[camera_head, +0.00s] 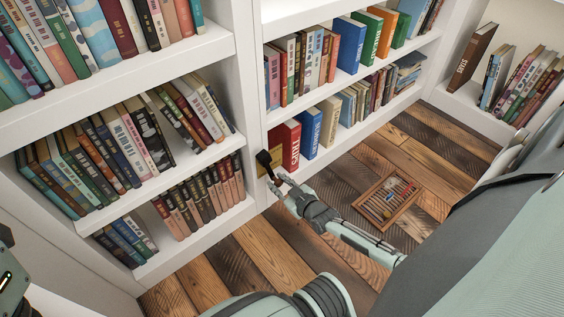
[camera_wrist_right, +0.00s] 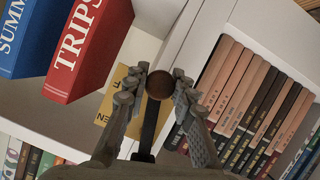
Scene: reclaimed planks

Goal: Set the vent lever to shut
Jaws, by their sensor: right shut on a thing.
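The vent lever (camera_head: 264,158) is a dark handle on the white upright between the bookcases in the head view. In the right wrist view its black bar (camera_wrist_right: 150,125) ends in a round brown knob (camera_wrist_right: 160,84). A yellow plate (camera_wrist_right: 115,98) with partly covered lettering is behind it; I cannot read which mark the lever points to. My right gripper (camera_head: 279,178) is at the lever, and in the right wrist view its fingers (camera_wrist_right: 160,90) are closed on both sides of it. My left gripper is not in view.
White shelves of books stand left and behind, with a red book (camera_head: 287,146) close beside the lever. A wooden tray-like frame (camera_head: 372,216) with small coloured items lies on the plank floor (camera_head: 255,250). The floor around it is mostly clear.

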